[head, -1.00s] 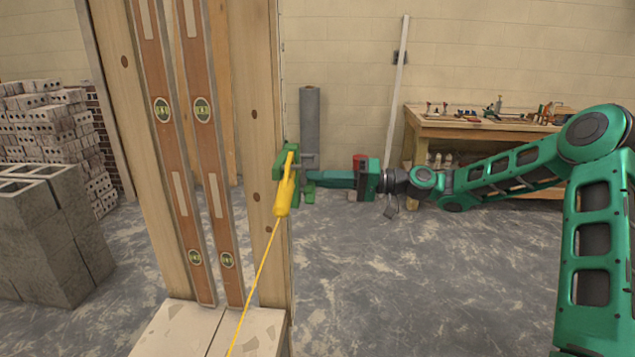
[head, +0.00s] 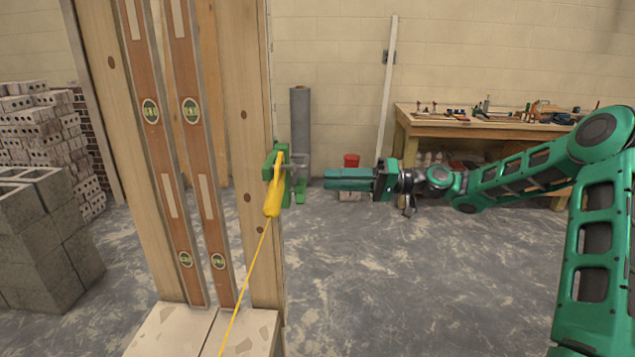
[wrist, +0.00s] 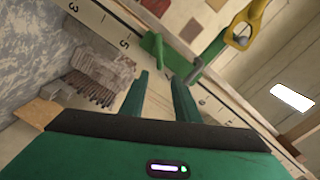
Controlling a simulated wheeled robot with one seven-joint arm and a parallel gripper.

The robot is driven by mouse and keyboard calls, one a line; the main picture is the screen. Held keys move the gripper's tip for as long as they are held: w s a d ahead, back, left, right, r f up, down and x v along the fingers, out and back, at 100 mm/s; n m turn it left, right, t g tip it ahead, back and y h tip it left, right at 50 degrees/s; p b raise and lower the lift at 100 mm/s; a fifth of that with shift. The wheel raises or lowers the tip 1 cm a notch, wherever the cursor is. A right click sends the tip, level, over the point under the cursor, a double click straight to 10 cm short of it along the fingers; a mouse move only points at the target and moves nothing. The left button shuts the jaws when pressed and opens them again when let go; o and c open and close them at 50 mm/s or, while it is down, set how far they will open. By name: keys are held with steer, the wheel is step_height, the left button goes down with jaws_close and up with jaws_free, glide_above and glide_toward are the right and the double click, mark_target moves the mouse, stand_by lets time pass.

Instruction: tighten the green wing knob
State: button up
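A green clamp (head: 270,168) sits on the edge of the wooden post, with a yellow line holder (head: 273,195) hooked at it and a taut yellow line running down. The green wing knob (head: 298,192) is on the clamp's right side, towards my gripper; in the wrist view the knob (wrist: 154,46) shows just beyond the fingertips. My gripper (head: 326,179) points left at it with a clear gap between. The wrist view shows its two fingers (wrist: 160,80) apart, with nothing between them. How far the knob is screwed in cannot be seen.
The wooden post (head: 256,240) carries long levels (head: 208,180). Concrete blocks (head: 45,240) are stacked at left. A workbench (head: 450,128) with tools stands at the back right. A grey roll (head: 300,120) stands behind the clamp. The floor around my gripper is clear.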

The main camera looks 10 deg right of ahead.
steer(key=shift+s+d, duration=0.2)
steer(key=shift+d, duration=0.75)
steer(key=shift+s+d, duration=0.2)
steer(key=shift+d, duration=0.75)
